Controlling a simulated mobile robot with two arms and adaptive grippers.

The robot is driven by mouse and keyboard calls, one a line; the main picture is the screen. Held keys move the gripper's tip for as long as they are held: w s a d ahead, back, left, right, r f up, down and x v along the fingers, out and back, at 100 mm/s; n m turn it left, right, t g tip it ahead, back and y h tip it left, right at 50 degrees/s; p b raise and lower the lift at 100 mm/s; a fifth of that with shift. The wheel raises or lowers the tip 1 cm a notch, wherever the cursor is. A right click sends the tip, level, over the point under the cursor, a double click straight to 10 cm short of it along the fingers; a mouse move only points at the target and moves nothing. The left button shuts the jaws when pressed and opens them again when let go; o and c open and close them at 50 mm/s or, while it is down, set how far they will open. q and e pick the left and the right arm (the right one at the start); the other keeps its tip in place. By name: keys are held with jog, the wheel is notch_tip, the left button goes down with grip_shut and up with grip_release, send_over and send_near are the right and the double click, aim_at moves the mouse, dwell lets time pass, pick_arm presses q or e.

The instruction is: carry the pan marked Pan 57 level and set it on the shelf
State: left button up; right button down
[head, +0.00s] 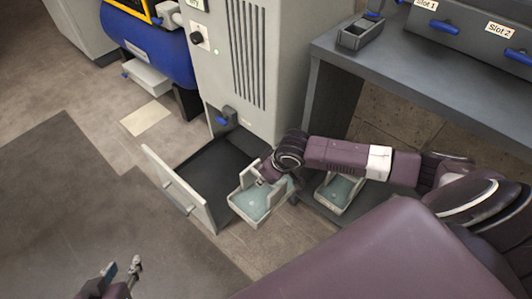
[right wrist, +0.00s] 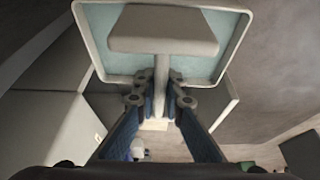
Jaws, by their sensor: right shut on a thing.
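A pale, shallow pan (head: 248,212) with a teal inside hangs from my right gripper (head: 268,176), beside the open drawer; its marking cannot be read. In the right wrist view the pan (right wrist: 100,45) has a broad grip piece on a thin stem, and my right gripper (right wrist: 160,100) is shut on that stem. The pan looks roughly level. A second similar pan (head: 337,192) sits low under the grey bench, partly hidden by my right arm. My left gripper (head: 122,272) is empty, its fingers apart, at the bottom left over the floor.
A drawer (head: 180,190) stands open from the grey cabinet (head: 240,60). The grey bench (head: 420,75) carries a small tray (head: 360,34) and a unit with slots labelled Slot1 and Slot2 (head: 470,30). A blue tank (head: 160,55) stands behind. Floor at left is clear.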

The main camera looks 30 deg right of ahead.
jog(key=s+a+r+m, duration=0.1)
jog(key=a+r, duration=0.5)
jog(key=r, duration=0.3)
jog(key=s+a+r+m+h, duration=0.1)
jog(key=a+r, duration=0.5)
jog(key=r, duration=0.4)
jog(key=s+a+r+m, duration=0.1)
jog(key=s+a+r, duration=0.1)
jog(key=a+r, duration=0.4)
notch_tip(320, 180, up, 4)
jog(key=shift+a+r+m, duration=0.1)
jog(key=shift+a+m, duration=0.15)
jog(key=shift+m, duration=0.05)
jog(key=shift+s, duration=0.1)
